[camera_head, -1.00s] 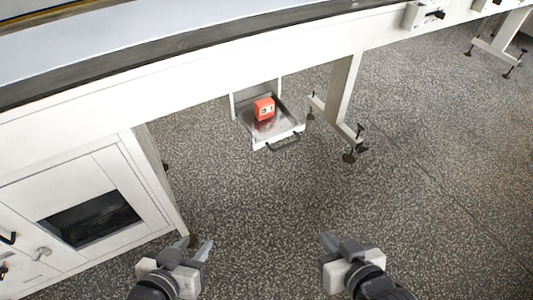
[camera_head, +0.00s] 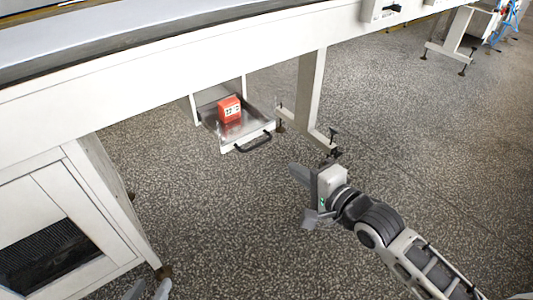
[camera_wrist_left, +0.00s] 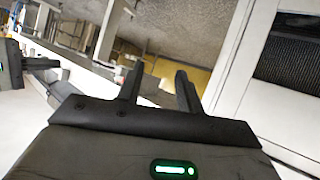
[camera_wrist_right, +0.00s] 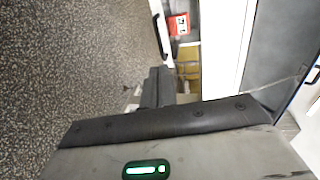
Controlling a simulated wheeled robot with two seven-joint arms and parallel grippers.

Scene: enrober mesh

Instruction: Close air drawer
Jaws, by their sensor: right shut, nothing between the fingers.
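The air drawer (camera_head: 207,117) hangs pulled out beneath the white machine body. It is a shiny metal tray with a white front and a black bar handle (camera_head: 254,143). A red box (camera_head: 229,109) sits inside it. The red box also shows in the right wrist view (camera_wrist_right: 178,25). My right gripper (camera_head: 296,173) is shut and empty, in front and to the right of the drawer, apart from its handle. Its closed fingers show in the right wrist view (camera_wrist_right: 157,88). My left gripper (camera_head: 148,290) is open and empty at the bottom edge, far from the drawer.
A white machine leg with feet (camera_head: 311,95) stands just right of the drawer. A white cabinet with a dark grille (camera_head: 45,255) stands at the left. The long white machine beam (camera_head: 200,65) runs above. The speckled floor before the drawer is clear.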

